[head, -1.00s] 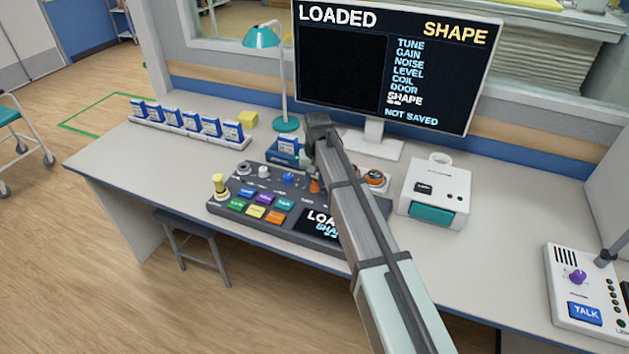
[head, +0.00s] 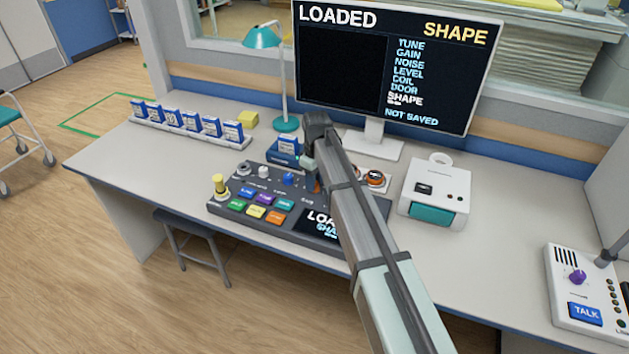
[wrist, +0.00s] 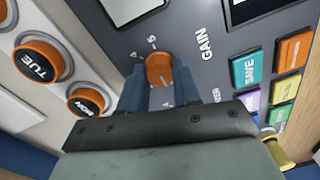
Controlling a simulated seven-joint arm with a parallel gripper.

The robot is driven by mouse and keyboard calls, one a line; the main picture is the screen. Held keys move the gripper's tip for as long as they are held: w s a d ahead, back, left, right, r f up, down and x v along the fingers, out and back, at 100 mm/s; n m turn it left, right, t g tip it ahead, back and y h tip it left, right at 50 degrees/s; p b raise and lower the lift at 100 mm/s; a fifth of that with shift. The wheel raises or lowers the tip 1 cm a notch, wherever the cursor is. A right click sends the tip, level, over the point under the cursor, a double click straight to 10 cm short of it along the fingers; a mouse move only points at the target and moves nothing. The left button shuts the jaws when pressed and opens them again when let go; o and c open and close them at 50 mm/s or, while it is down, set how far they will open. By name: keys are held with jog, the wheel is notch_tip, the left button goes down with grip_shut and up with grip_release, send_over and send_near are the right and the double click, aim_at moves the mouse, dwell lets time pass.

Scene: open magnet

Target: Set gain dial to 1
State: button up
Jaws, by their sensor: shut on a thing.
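The gain dial (wrist: 158,66) is an orange knob on the grey console, with the word GAIN printed beside it in the wrist view. My gripper (wrist: 159,80) is shut on the dial, one blue-grey finger on each side. Small scale marks show around the dial, with a 5 beyond its far side. I cannot tell which mark the dial points to. In the head view my gripper (head: 310,182) is over the console (head: 222,208), and my arm hides most of the dial.
Coloured buttons, including a teal SAVE button (wrist: 249,69), lie beside the dial. The monitor (head: 345,70) reads LOADED, SHAPE and NOT SAVED. A yellow-topped knob (head: 219,185) stands at the console's left end.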

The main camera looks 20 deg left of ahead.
jog(key=shift+n, duration=0.6)
jog(key=o, duration=1.1)
jog(key=shift+c, duration=0.2)
jog(key=shift+r, duration=0.15)
notch_tip(320, 180, up, 14)
jog(key=shift+w+f, duration=0.2)
jog(key=shift+w, duration=0.05)
